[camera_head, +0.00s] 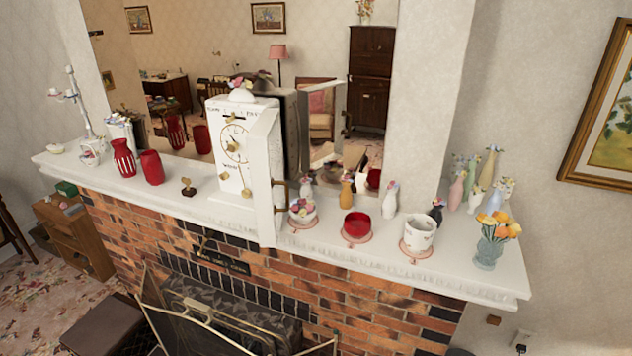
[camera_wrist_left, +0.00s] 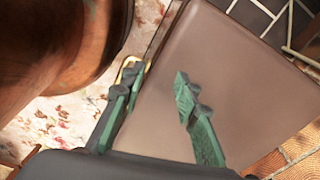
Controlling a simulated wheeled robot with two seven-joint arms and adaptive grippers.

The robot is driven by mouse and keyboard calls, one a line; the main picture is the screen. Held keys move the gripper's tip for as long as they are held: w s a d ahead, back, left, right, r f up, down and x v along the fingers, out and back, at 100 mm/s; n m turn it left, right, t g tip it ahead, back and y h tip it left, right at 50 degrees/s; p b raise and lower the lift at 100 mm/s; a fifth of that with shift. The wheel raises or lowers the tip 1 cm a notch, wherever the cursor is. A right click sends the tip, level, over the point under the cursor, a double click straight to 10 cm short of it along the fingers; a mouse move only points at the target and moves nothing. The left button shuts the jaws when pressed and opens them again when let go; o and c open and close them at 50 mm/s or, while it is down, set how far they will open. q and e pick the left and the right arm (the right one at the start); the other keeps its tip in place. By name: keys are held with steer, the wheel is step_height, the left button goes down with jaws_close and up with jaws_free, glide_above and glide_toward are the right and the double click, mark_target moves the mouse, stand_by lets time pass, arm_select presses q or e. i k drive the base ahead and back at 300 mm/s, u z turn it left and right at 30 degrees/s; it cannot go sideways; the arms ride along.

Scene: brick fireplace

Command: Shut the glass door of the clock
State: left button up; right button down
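The white clock (camera_head: 232,150) stands upright on the mantel shelf, with its dial facing out and flowers on top. Its door (camera_head: 263,180) stands open, swung out from the clock's right side over the front edge of the shelf. A small brass handle (camera_head: 280,190) is on the door's right side. My left gripper (camera_wrist_left: 156,82) shows only in the left wrist view, with its green fingers apart and nothing between them. It is over a brown flat-topped thing near the floor, and no clock is in that view. My right gripper is in neither view.
The shelf (camera_head: 485,275) holds red vases (camera_head: 124,157) left of the clock and a flower bowl (camera_head: 302,210), red bowl (camera_head: 356,225) and white mug (camera_head: 419,233) right of it. A mirror is behind. A fire screen (camera_head: 210,320) stands below. A brown stool (camera_head: 100,330) is lower left.

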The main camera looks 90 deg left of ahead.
mark_target(270, 192)
steer(key=u, duration=3.35)
